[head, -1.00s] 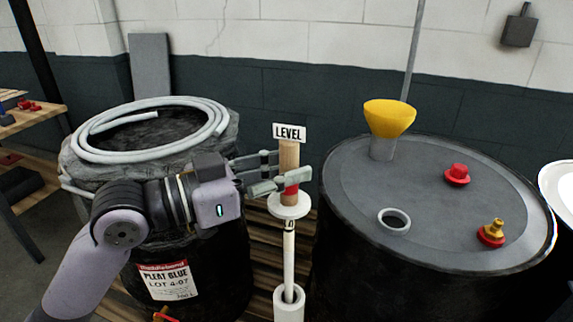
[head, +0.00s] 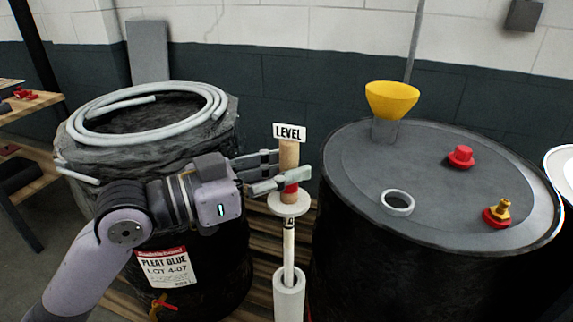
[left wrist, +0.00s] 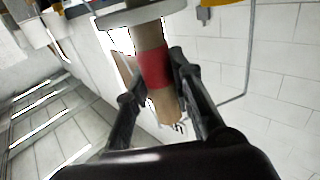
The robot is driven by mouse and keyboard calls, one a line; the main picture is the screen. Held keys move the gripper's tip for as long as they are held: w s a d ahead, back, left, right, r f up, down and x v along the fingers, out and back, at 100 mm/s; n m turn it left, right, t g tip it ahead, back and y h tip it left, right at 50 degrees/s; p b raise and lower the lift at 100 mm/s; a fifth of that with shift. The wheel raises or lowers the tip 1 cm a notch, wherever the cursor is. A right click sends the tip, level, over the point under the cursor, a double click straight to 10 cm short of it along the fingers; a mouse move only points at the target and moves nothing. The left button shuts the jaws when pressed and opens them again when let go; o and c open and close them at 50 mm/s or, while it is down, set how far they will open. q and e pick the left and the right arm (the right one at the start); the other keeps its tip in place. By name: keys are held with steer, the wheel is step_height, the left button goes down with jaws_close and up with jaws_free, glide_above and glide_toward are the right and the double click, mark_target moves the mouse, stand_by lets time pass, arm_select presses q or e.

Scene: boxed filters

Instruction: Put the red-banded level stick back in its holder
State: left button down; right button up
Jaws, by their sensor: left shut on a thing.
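The level stick (head: 288,158) stands upright in the head view, with a wooden handle, a red band, a LEVEL tag (head: 289,132) on top, a white disc and a thin white rod below. My left gripper (head: 282,177) is shut on the handle at the red band. In the left wrist view the handle (left wrist: 151,68) with its red band sits between the gripper's fingers (left wrist: 158,85). The white tube holder (head: 289,298) stands below; the rod's lower end is inside its mouth. The disc is well above the tube. My right gripper is not in view.
A black drum (head: 340,255) at right bears a yellow funnel (head: 391,98), a grey ring (head: 397,203), a red cap (head: 461,157) and a brass-topped red fitting (head: 498,213). At left, a wrapped drum bears a coiled grey hose (head: 215,103). A wooden pallet (head: 262,235) lies between them.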

mark_target(281, 201)
arm_select(q)
steer(key=shift+f+b, duration=1.7)
steer(key=shift+f, duration=1.2)
steer(key=shift+a+f+b, duration=0.1)
steer(key=shift+f+b, duration=0.1)
steer(key=shift+b, duration=0.15)
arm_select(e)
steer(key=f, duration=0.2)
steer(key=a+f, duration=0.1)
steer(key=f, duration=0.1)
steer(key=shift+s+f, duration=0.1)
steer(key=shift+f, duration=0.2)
